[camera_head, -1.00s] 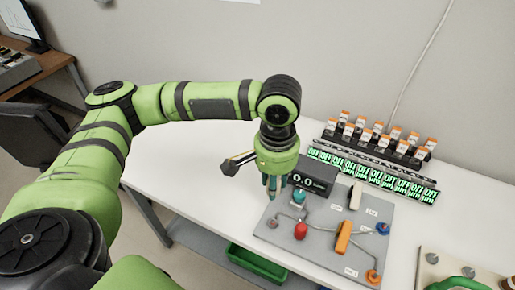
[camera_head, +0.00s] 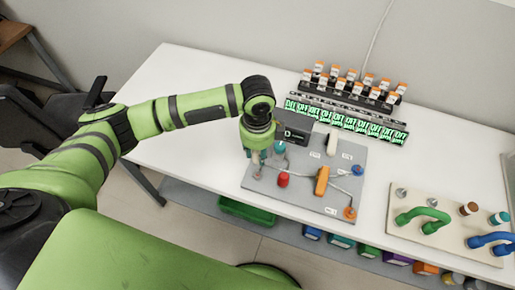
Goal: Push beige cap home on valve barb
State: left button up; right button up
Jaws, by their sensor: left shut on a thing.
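My left gripper (camera_head: 258,160) points down over the left part of a grey valve panel (camera_head: 300,201). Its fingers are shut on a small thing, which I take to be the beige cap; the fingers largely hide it. A small pale fitting (camera_head: 257,175) shows on the panel just under the fingertips, and I take it to be the valve barb. I cannot tell whether the cap touches or covers it. A red knob (camera_head: 283,180) is just right of the fingers, and a teal knob (camera_head: 280,147) is behind them. My right gripper is out of view.
A black display box (camera_head: 298,138) stands close behind the gripper. The panel also carries an orange lever (camera_head: 321,180), a white handle (camera_head: 332,144) and an orange knob (camera_head: 350,214). A beige board (camera_head: 408,238) with hoses is at right. Orange-capped vials (camera_head: 352,86) stand behind.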

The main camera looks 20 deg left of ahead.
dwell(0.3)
pick_arm(q)
jog(key=shift+r+p, duration=0.15)
jog(key=shift+p, duration=0.35)
jog(key=shift+f, duration=0.25)
jog(key=shift+f+b, duration=1.45)
jog(key=shift+f, duration=1.35)
jog(key=shift+r+p, duration=0.1)
jog(key=shift+p, duration=0.35)
